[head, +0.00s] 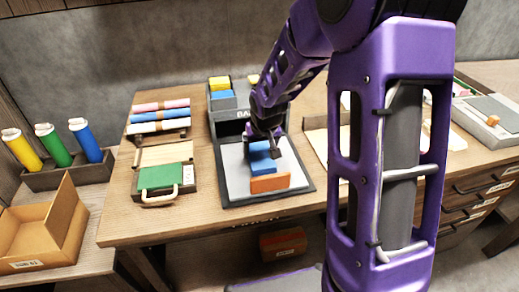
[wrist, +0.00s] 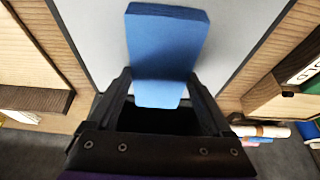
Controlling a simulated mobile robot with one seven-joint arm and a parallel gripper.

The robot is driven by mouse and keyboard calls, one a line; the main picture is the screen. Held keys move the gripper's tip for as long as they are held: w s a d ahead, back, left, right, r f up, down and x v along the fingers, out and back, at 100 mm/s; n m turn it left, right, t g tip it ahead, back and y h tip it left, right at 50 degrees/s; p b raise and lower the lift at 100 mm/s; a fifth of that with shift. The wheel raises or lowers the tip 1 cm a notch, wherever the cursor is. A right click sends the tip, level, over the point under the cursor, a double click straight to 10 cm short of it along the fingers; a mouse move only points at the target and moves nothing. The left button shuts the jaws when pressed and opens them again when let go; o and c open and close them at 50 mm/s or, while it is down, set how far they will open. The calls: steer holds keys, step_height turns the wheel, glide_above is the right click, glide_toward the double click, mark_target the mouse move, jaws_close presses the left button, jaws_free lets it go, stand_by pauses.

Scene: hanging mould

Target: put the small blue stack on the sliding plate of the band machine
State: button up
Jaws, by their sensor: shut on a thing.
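The small blue stack (head: 262,160) is held in my gripper (head: 264,134), over the pale sliding plate (head: 236,180) of the band machine (head: 232,122). In the wrist view the blue stack (wrist: 165,45) runs out from between the two fingers of my gripper (wrist: 160,88), with the pale plate (wrist: 95,35) behind it. The gripper is shut on the stack. I cannot tell whether the stack's underside touches the plate. My arm hides part of the machine's right side.
Yellow and blue stacks (head: 221,92) sit in the machine's top. A green pad with a handle (head: 160,178) and coloured rolls (head: 160,115) lie to the left. Bare table shows around the machine.

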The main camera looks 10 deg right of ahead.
steer(key=shift+f, duration=0.1)
steer(key=o, duration=1.3)
steer(key=shift+o, duration=0.2)
steer(key=shift+r, duration=0.35)
steer(key=p+v, duration=0.3)
steer(key=v, duration=0.8)
steer(key=shift+s+r, duration=0.2)
steer(key=shift+r, duration=0.1)
